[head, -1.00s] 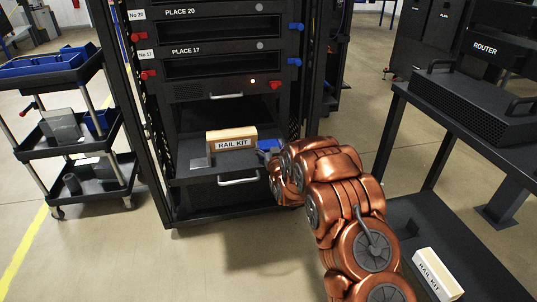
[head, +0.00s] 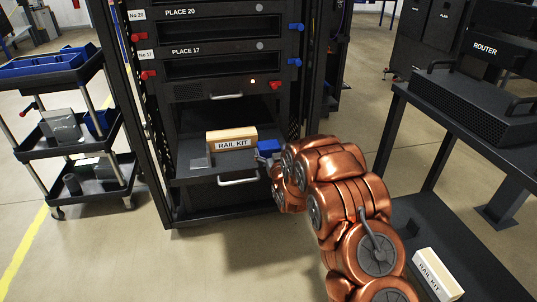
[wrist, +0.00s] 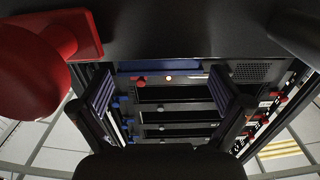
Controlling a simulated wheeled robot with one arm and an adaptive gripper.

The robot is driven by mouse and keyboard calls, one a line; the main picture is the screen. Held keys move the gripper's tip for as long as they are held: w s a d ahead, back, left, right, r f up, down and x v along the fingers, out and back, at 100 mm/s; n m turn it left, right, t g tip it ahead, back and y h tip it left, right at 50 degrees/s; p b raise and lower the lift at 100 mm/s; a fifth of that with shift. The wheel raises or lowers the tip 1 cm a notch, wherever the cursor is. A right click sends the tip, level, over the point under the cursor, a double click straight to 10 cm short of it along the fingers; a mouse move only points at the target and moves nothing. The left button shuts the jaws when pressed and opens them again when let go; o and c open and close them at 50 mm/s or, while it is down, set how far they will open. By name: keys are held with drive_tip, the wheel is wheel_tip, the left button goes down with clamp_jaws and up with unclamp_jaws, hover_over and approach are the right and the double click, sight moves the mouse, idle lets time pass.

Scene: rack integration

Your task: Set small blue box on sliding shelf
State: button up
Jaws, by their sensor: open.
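The small blue box (head: 268,146) shows at the right end of the sliding shelf (head: 185,170) in the head view, beside the rail kit box (head: 232,138). My arm's end is right next to it and partly hides it, so I cannot tell whether the box rests fully on the shelf. In the wrist view my gripper (wrist: 165,90) is open, its two fingers wide apart. A blue strip (wrist: 150,67) shows beyond and between the fingers; I cannot tell if it is the box.
The black rack stands around the shelf, with red and blue knobs on its panels. A handle (head: 239,180) sits below the shelf. A cart (head: 80,145) stands left. A table with a router (head: 470,105) stands right, another rail kit box (head: 437,275) on its lower level.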

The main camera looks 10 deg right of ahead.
drive_tip(key=s, duration=0.9)
drive_tip(key=shift+d, duration=0.2)
drive_tip(key=s+d+r+g, duration=0.1)
drive_tip(key=s+r+g, duration=0.4)
drive_tip(key=s, duration=1.2)
drive_tip(key=s+r+g+h, duration=0.1)
drive_tip(key=s+g, duration=0.8)
drive_tip(key=s, duration=0.8)
drive_tip(key=s+d+r+g, duration=0.15)
drive_tip(key=s+g, duration=0.45)
drive_tip(key=s, duration=1.2)
wheel_tip(320, 180, up, 26)
drive_tip(key=s+p, duration=0.1)
drive_tip(key=p, duration=2.2)
drive_tip(key=shift+s+a+f+m, duration=0.2)
drive_tip(key=shift+a+f+m, duration=0.05)
drive_tip(key=shift+m, duration=0.05)
